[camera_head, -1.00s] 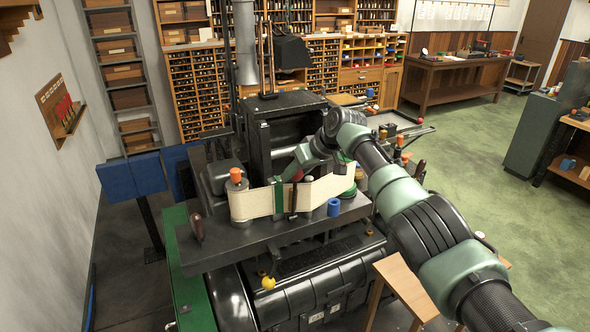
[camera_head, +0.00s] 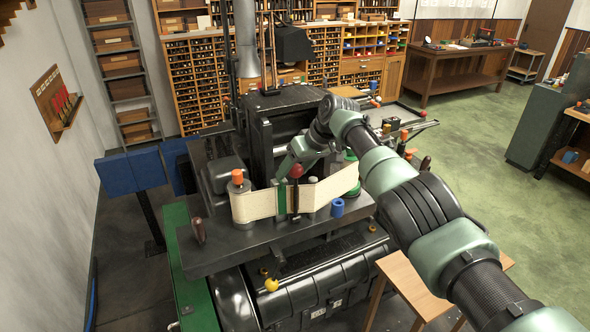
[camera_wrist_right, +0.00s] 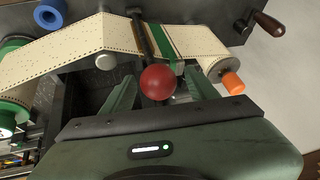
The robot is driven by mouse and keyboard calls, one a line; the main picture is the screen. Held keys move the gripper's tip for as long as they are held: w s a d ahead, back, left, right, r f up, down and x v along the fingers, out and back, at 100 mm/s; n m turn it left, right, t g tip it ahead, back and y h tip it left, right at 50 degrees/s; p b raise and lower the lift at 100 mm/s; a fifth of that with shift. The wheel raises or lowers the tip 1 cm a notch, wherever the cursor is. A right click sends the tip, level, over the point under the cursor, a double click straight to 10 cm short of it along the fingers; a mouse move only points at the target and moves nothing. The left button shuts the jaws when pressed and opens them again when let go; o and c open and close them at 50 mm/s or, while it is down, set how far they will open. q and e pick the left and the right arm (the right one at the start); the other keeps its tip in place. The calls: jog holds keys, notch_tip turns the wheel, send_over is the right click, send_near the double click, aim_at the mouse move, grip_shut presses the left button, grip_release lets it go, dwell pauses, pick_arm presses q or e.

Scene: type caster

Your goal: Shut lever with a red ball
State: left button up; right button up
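The red ball (camera_head: 297,171) tops a dark lever at the middle of the machine, in front of the cream perforated paper strip (camera_head: 325,190). In the right wrist view the ball (camera_wrist_right: 157,82) lies between the two green fingers of my right gripper (camera_wrist_right: 160,88). The fingers stand apart, with a gap visible on each side of the ball. In the head view the gripper (camera_head: 290,165) is at the ball, partly hidden by its own wrist. The lever's shaft (camera_wrist_right: 140,35) crosses the paper strip. My left gripper is not in view.
An orange-topped spool (camera_head: 237,178) holds the strip's left end. A blue spool (camera_head: 337,207) stands at the front right of the machine plate. A dark-red handle (camera_head: 198,230) rises at the front left. A wooden stool (camera_head: 410,280) stands at the lower right.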

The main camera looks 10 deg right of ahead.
jog(key=shift+s+d+r+b, duration=0.25)
jog(key=shift+d+r+b, duration=0.15)
jog(key=shift+r+b, duration=0.15)
jog(key=b+v, duration=0.2)
jog(key=v, duration=0.3)
jog(key=shift+r, duration=0.25)
jog(key=shift+s+d+r, duration=0.1)
jog(key=shift+s+r, duration=0.05)
jog(key=shift+r, duration=0.2)
